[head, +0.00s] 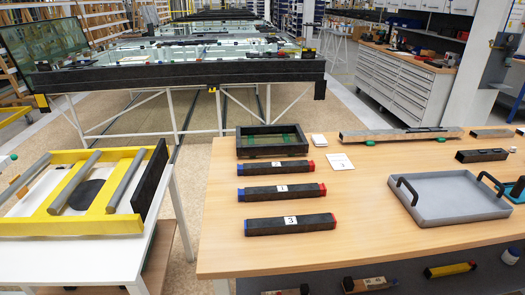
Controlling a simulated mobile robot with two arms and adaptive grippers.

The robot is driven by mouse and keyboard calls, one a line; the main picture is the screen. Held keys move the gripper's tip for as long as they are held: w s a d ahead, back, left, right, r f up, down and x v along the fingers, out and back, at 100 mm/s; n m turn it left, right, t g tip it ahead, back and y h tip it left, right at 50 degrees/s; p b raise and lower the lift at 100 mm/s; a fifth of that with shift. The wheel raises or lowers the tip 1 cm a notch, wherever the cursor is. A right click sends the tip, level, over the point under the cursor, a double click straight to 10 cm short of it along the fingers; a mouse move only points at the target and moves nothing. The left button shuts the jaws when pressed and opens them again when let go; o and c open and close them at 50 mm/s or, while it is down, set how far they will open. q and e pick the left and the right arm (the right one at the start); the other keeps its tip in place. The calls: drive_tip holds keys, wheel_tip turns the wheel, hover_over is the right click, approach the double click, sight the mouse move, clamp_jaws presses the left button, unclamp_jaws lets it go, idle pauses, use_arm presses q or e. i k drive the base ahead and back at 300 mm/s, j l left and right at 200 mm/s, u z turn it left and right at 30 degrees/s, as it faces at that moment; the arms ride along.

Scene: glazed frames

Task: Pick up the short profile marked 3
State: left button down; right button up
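The short profile marked 3 (265,227) is a dark bar lying flat on the wooden table. It is the nearest of three similar bars, with a white label reading 3 on top and blue and red at its ends. Behind it lie a middle profile (258,194) and a back profile (255,169), each with a blue left end, a red right end and a white label. Their labels are too small to read surely. The three bars lie apart, roughly parallel. Neither of my grippers is in view.
The wooden table (350,225) has free room right of the bars. A grey tray (450,195) with black handles stands at right. A black open box (272,142) is behind the bars, with a white card (340,161) nearby. A long profile (390,135) lies at the back.

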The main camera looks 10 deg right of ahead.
sight(318, 222)
drive_tip(key=l+u, duration=0.3)
drive_tip(key=l, duration=0.6)
drive_tip(key=l+u, duration=0.3)
drive_tip(key=l, duration=0.55)
